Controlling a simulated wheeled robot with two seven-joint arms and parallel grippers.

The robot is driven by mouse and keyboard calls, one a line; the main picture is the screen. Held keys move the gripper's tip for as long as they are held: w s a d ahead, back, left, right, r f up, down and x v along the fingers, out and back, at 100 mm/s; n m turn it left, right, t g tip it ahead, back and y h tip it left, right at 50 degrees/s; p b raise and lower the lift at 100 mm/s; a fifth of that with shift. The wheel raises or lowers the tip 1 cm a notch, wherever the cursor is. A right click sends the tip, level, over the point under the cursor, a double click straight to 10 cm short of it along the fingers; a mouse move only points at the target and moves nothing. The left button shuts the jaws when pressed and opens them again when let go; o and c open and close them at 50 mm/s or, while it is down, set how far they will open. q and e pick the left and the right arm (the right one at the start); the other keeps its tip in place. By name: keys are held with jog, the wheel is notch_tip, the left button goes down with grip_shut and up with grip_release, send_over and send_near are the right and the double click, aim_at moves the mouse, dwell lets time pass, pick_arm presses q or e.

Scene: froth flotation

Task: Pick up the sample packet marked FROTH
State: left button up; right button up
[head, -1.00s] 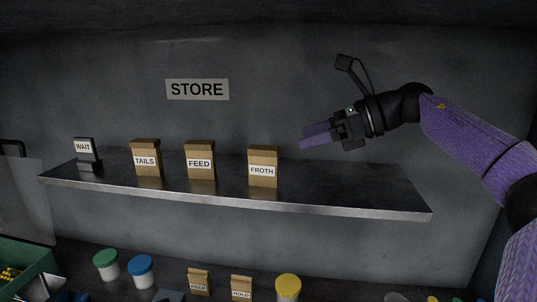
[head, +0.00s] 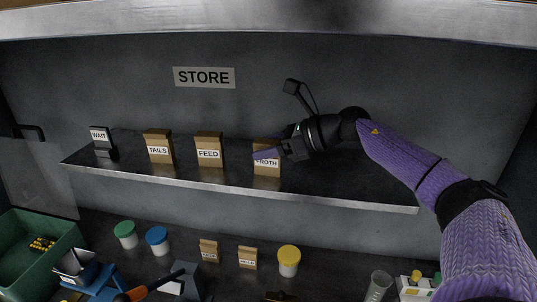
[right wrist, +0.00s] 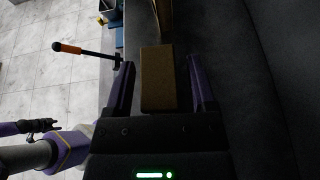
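The FROTH packet (head: 267,171) is a brown packet with a white label, upright on the shelf. My right gripper (head: 270,143) is at its upper part, coming in from the right, with one finger in front of the label. In the right wrist view, the packet top (right wrist: 158,78) lies between the two fingers of my right gripper (right wrist: 161,80), with a gap on either side. The right gripper is open. What seems to be my left gripper (right wrist: 38,126) is small and dark in the right wrist view, away from the packet; its fingers are unclear.
The FEED packet (head: 209,151) and TAILS packet (head: 158,147) stand left of FROTH, with a WAIT sign (head: 102,141) at the shelf's left end. The shelf (head: 345,188) is clear right of FROTH. Jars, small packets and a green crate (head: 45,268) are below.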

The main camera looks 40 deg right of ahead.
grip_shut()
jog(key=shift+r, duration=0.1)
